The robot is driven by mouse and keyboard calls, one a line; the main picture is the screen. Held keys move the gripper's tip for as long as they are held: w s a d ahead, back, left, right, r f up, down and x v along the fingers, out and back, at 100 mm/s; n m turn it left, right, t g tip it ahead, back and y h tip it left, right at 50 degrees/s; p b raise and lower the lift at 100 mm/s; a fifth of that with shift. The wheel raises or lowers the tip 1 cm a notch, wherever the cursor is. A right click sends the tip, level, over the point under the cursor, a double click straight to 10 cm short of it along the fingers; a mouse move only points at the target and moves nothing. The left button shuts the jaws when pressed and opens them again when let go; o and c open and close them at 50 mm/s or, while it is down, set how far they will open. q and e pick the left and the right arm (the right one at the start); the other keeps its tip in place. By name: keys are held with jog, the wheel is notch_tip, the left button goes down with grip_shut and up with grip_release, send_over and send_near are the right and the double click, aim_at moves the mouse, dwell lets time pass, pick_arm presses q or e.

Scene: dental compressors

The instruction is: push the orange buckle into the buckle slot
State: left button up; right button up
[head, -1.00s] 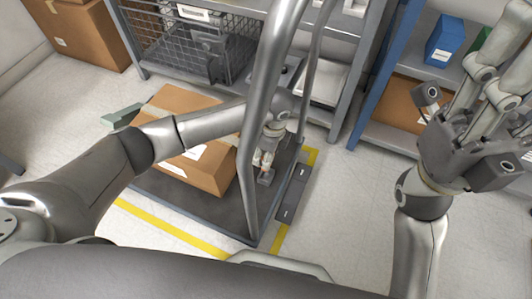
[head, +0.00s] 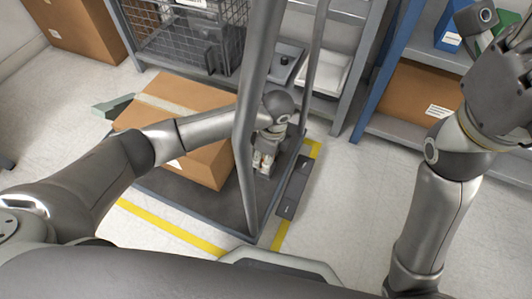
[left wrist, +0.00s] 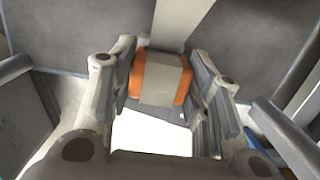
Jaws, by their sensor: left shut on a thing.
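The orange buckle (left wrist: 183,87) sits between the fingers of my left gripper in the left wrist view. It has orange sides and a pale grey middle, and a light strap (left wrist: 180,22) runs from it toward the top of the picture. My left gripper (left wrist: 161,88) is shut on the buckle. In the head view my left gripper (head: 264,160) is low inside the cart's frame, beside the cardboard box. The buckle is not clear there. I cannot make out the buckle slot in either view. My right gripper (head: 503,88) is raised at the right, its fingers partly cut off.
The cart (head: 185,200) carries a large cardboard box (head: 222,165), and its grey upright tubes (head: 250,120) stand close to my left forearm. Shelves (head: 345,50) and a wire basket (head: 160,35) are behind. Yellow tape (head: 170,228) marks the floor. The floor at right is clear.

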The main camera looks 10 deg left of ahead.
pick_arm(q)
jog(key=o, duration=1.1)
jog(key=shift+o, duration=0.2)
notch_tip(320, 180, up, 12)
jog(key=d, duration=0.1)
jog(key=shift+s+d, duration=0.15)
jog(key=shift+d, duration=0.1)
jog(key=shift+f, duration=0.1)
